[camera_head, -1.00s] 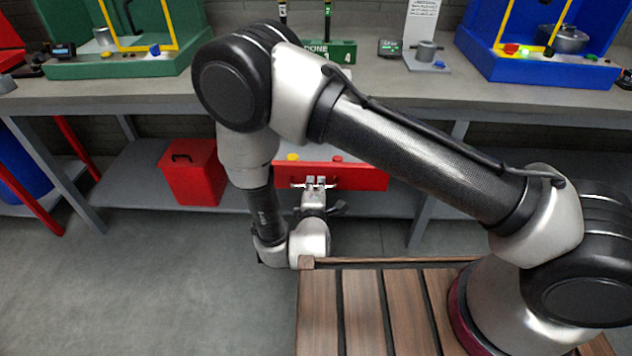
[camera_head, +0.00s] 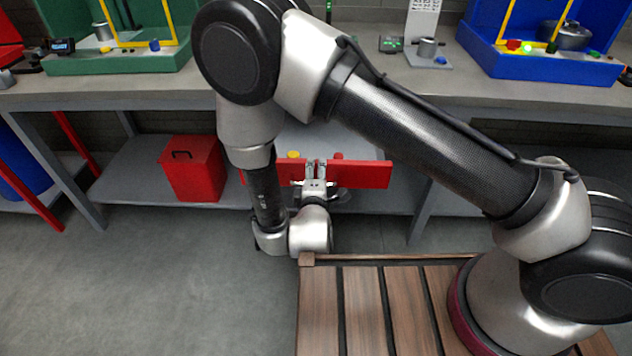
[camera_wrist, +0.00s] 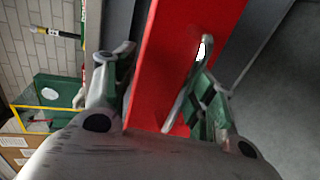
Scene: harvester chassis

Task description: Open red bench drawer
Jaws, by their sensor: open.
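The red drawer front (camera_head: 362,174) is under the bench, low in the middle of the head view. My gripper (camera_head: 316,166) is at it, with its fingers overlapping the upper part of the red front. In the wrist view the red front (camera_wrist: 180,45) runs between my open fingers (camera_wrist: 160,90), one finger on each side. The silver handle (camera_wrist: 185,88) is on the side of the right finger, close beside it. I cannot tell whether a finger touches the handle or the panel. In the head view my gripper and wrist hide part of the front.
A red bin (camera_head: 193,172) stands on the lower shelf to the left. A yellow item (camera_head: 293,155) shows just above the drawer front. The bench top (camera_head: 160,92) carries a green station (camera_head: 110,68) and a blue station (camera_head: 535,68). The floor at left is clear.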

